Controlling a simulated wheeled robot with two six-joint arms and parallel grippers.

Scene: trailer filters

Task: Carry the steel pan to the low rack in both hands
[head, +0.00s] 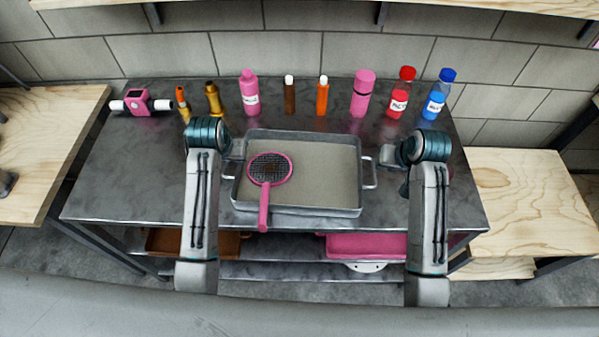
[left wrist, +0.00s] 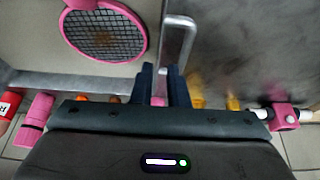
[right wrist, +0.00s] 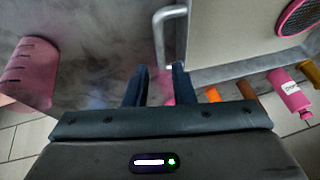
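The steel pan (head: 300,210) is a shallow rectangular tray on the dark metal table, with a loop handle at each end. A round pink strainer (head: 270,169) lies in it, its handle over the front rim. My left gripper (left wrist: 160,66) is open and empty, close to the pan's left handle (left wrist: 180,42). My right gripper (right wrist: 160,67) is open, its fingertips close to the right handle (right wrist: 160,42); I cannot tell whether they straddle it. No rack is clearly identifiable; a lower shelf (head: 290,271) shows under the table.
Several bottles and tubes, including a pink bottle (head: 250,95) and a red one (head: 401,95), stand along the table's back. A pink device (head: 137,101) sits back left. Wooden surfaces (head: 520,205) flank the table. A brown tray (head: 165,242) and pink bin (head: 365,247) sit below.

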